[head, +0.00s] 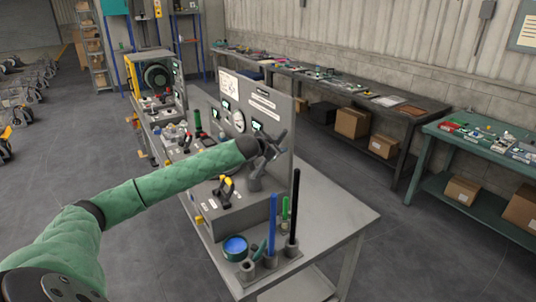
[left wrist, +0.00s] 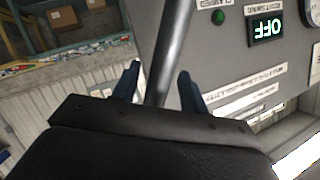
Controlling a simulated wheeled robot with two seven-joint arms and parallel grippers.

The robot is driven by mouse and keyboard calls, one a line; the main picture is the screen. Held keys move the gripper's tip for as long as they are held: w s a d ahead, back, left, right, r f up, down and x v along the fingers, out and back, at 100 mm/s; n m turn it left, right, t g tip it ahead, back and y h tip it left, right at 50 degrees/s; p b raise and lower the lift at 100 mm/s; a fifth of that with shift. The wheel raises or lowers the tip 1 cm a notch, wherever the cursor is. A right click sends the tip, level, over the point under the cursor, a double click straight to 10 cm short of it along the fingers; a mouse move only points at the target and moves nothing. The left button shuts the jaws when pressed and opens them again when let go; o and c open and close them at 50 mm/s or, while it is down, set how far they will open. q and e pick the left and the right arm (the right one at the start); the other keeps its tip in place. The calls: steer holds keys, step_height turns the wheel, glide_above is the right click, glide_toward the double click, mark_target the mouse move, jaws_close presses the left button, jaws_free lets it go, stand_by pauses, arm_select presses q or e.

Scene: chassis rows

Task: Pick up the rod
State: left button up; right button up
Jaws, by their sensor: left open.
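My left gripper (head: 273,144) is open in front of the upright grey panel of the bench unit. In the left wrist view its two dark fingers (left wrist: 159,74) stand on either side of a grey metal rod (left wrist: 173,50), with visible gaps. The rod's lower part in that view is hidden behind the gripper body. In the head view a short grey cylindrical piece (head: 255,184) stands just below the gripper. My right gripper is not in view.
The grey panel (head: 278,108) with gauges and displays rises close behind the gripper. A blue round tin (head: 235,246) and a yellow-black handle (head: 227,184) are on the near side. The bench top (head: 335,215) is bare at right.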

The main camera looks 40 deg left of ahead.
arm_select(q)
steer(key=shift+w+f, duration=0.1)
jaws_close()
stand_by(0.5)
